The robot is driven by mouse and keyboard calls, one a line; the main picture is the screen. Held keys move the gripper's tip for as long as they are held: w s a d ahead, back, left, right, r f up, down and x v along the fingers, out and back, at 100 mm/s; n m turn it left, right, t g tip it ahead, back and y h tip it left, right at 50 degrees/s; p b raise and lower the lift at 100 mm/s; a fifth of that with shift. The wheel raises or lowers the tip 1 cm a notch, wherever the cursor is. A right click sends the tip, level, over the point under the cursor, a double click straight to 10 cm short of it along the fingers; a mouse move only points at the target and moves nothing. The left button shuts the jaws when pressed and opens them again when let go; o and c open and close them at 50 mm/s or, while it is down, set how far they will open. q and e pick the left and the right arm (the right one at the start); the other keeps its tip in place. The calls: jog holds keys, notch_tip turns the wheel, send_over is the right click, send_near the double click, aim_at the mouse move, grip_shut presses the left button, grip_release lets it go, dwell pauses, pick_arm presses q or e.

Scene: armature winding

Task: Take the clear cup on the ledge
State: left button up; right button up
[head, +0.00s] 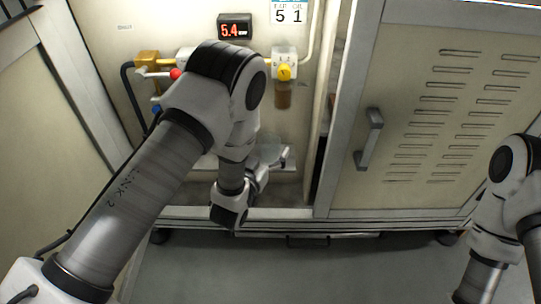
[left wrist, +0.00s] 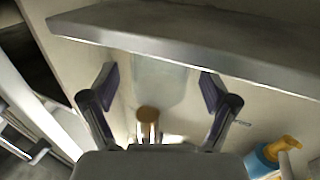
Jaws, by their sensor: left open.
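The clear cup (left wrist: 160,82) shows faintly in the left wrist view, between the two fingers of my left gripper (left wrist: 158,88). The fingers are spread apart with dark purplish pads, and I cannot tell whether they touch the cup. The grey ledge (left wrist: 200,45) crosses the top of that view, beside the cup. In the head view my left gripper (head: 279,165) is at the ledge, low in the cabinet bay. The cup (head: 268,154) shows there only as a pale see-through patch, partly hidden by the gripper. My right gripper is out of view.
A red-lit display (head: 235,28) sits on the back wall above brass fittings and a yellow-knobbed valve (head: 284,72). A vented cabinet door with a handle (head: 369,139) stands to the right. A blue and yellow part (left wrist: 268,158) is at the lower right in the wrist view.

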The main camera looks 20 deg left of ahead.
pick_arm(q)
jog(key=shift+w+d, duration=0.1)
jog(key=shift+w, duration=0.6)
jog(key=c, duration=1.1)
jog(key=shift+r, duration=0.1)
